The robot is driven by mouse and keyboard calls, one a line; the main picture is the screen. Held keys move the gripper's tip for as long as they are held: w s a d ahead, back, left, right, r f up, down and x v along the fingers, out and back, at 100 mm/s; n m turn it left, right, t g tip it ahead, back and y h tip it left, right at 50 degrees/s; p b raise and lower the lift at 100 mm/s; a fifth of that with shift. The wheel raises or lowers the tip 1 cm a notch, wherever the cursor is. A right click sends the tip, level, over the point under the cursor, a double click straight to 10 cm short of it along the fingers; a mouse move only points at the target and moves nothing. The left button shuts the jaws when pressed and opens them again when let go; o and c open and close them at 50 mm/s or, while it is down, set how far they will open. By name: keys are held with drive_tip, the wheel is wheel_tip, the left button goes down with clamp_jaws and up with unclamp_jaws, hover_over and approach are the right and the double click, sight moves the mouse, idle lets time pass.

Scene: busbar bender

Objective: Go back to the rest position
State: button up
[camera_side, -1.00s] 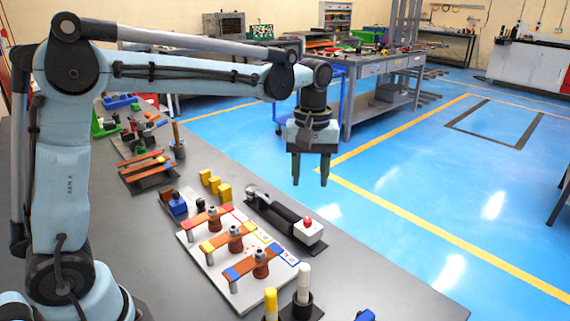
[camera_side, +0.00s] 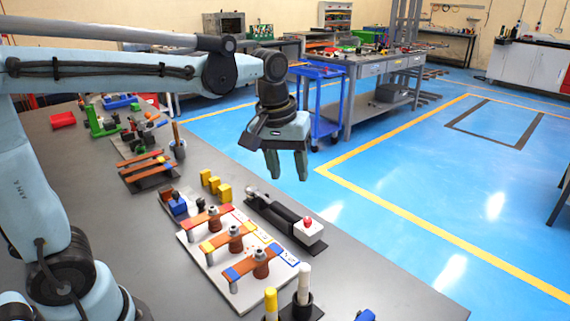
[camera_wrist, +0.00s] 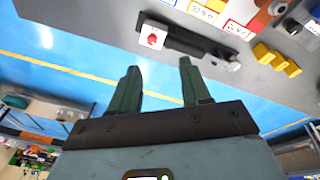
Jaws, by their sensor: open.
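My gripper (camera_side: 287,166) hangs in the air above the far edge of the bench, fingers pointing down, with nothing between them. In the wrist view its two fingers (camera_wrist: 160,85) stand apart and empty. Below it on the bench lies a black tool with a white end block and a red knob (camera_side: 307,226), which also shows in the wrist view (camera_wrist: 185,42). The white board (camera_side: 199,263) on the bench carries several copper bars with red, yellow and blue ends. My gripper touches none of these.
Several yellow blocks (camera_side: 223,192) stand behind the board. Copper bars on a rack (camera_side: 146,172) and a green device (camera_side: 103,122) lie further left. White and yellow-topped posts (camera_side: 303,285) stand at the front. A blue trolley (camera_side: 322,110) stands beyond the bench. The air around my gripper is clear.

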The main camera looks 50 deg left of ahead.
drive_tip(key=s+a+f+m+t, duration=0.1)
drive_tip(key=s+f+m+t, duration=0.3)
drive_tip(key=s, duration=0.5)
drive_tip(key=shift+s+a+f+m+t, duration=0.15)
drive_tip(key=shift+a+f+m+t, duration=0.25)
drive_tip(key=shift+m, duration=0.7)
